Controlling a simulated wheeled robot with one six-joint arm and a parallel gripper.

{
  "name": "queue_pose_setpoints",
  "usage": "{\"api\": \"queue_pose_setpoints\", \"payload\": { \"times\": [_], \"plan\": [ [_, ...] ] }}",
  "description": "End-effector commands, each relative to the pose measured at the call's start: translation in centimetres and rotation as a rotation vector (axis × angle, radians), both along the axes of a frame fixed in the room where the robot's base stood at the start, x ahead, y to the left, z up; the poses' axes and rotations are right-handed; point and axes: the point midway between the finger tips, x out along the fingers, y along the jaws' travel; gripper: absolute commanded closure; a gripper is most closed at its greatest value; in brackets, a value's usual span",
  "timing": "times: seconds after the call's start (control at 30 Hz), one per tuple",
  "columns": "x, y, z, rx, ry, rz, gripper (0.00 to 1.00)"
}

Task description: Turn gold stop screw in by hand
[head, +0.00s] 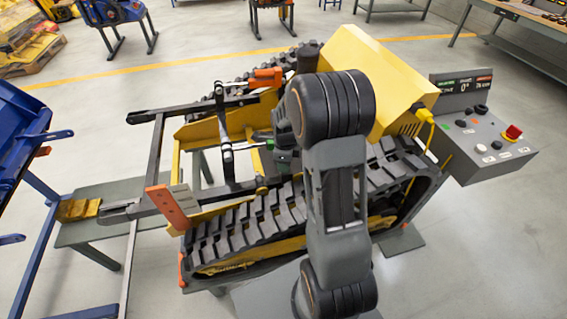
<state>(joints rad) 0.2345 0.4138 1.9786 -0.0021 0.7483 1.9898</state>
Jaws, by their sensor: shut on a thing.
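A yellow tracked carrier (378,78) with black rubber tracks (250,225) stands in the middle of the head view. A dark linkage frame (225,140) with bars lies across its left, open end. My arm reaches up over the near track and bends down behind its own upper joint. My gripper (284,150) shows only in part, left of that joint, low over the carrier's middle beside a green part. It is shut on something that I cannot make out. I cannot pick out the gold stop screw; my arm covers much of that area.
A grey control box (497,148) with a red button and a small display stands at the right. An orange upright (172,207) stands at the carrier's near left. A blue machine (22,130) is at the left edge. Open floor lies at the lower right.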

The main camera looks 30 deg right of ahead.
Motion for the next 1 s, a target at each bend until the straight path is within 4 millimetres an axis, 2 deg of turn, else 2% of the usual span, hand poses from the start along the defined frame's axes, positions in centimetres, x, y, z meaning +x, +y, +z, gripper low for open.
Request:
{"api": "queue_pose_setpoints", "payload": {
  "times": [0.1,0.13,0.3,0.57,0.67,0.9,1.0],
  "plan": [
    [0.13,-0.21,0.16,0.001,-0.005,-0.012,0.82],
    [0.13,-0.22,0.16,0.001,-0.005,-0.013,0.62],
    [0.12,-0.32,0.15,0.001,-0.006,-0.012,0.46],
    [0.12,-0.4,0.14,-0.001,-0.006,0.01,0.45],
    [0.13,-0.35,0.14,-0.002,-0.006,0.147,0.45],
    [0.09,-0.04,0.08,-0.001,-0.002,0.646,0.45],
    [0.12,-0.01,0.08,-0.002,-0.001,0.775,0.45]
  ]
}}
